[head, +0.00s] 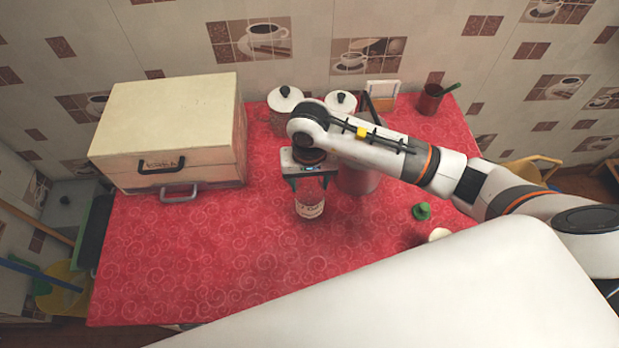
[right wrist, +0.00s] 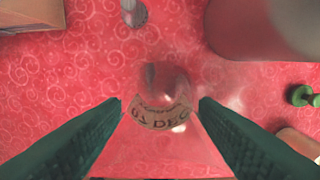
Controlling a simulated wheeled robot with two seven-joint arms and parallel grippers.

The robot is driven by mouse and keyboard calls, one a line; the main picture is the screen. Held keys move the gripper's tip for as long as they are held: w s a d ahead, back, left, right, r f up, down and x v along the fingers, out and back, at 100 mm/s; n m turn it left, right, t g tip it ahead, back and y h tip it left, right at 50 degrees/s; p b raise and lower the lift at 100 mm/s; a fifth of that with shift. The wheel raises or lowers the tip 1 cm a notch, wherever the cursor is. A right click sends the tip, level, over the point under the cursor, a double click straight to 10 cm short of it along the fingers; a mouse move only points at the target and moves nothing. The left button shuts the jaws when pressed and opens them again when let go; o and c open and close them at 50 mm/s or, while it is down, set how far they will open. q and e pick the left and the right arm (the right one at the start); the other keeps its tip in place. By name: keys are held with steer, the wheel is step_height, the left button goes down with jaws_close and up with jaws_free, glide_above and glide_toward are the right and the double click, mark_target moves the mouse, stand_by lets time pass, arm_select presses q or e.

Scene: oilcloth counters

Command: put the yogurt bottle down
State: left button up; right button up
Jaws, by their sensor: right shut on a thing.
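The yogurt bottle (head: 310,207), clear with a pale printed label, is upright below my right gripper (head: 309,182) in the head view. In the right wrist view the bottle (right wrist: 163,115) is seen from above between the two dark green fingers of the gripper (right wrist: 160,106). The right gripper is shut on its upper part. The bottle is over the red patterned cloth counter (head: 200,265); I cannot tell whether its base touches the cloth. My left gripper is not in view.
A cream box with handles (head: 170,125) stands at the left. A larger cylinder (head: 357,181) stands close right of the bottle. A green object (head: 421,211) lies further right. The front left counter is clear.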

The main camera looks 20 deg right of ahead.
steer(key=shift+f+b, duration=0.25)
steer(key=shift+b, duration=0.05)
steer(key=o, duration=1.6)
steer(key=shift+r, duration=0.1)
steer(key=shift+c, duration=0.2)
